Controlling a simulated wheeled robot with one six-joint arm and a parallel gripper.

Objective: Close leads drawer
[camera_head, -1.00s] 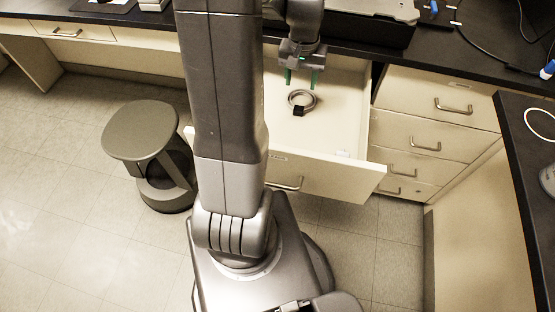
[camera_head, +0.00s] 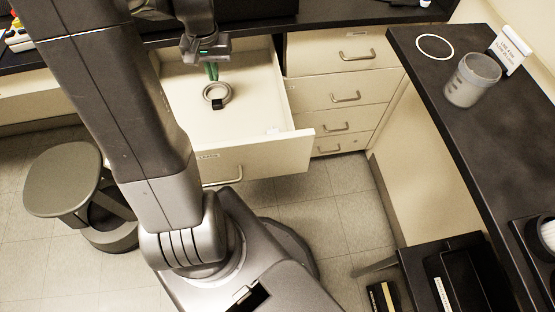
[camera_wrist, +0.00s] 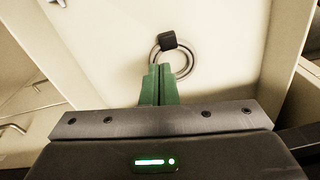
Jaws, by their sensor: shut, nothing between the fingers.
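The open drawer (camera_head: 255,155) sticks out from under the black bench, its cream front towards my base, with a metal handle (camera_head: 222,178) and a small label on that front. A coiled grey lead with a black connector (camera_head: 217,95) lies on the drawer floor. It also shows in the wrist view (camera_wrist: 183,58). My gripper (camera_head: 212,72) points down over the drawer's inside, just behind the coil in the head view. Its green fingers (camera_wrist: 159,85) are together and empty. In the wrist view their tips overlap the coil's edge; I cannot tell whether they touch it.
Shut drawers (camera_head: 345,97) stand right of the open one. A black side bench (camera_head: 470,130) at the right carries a grey cup (camera_head: 472,80) and a sign. A grey stool (camera_head: 68,185) stands on the floor at left. Floor right of my base is partly clear.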

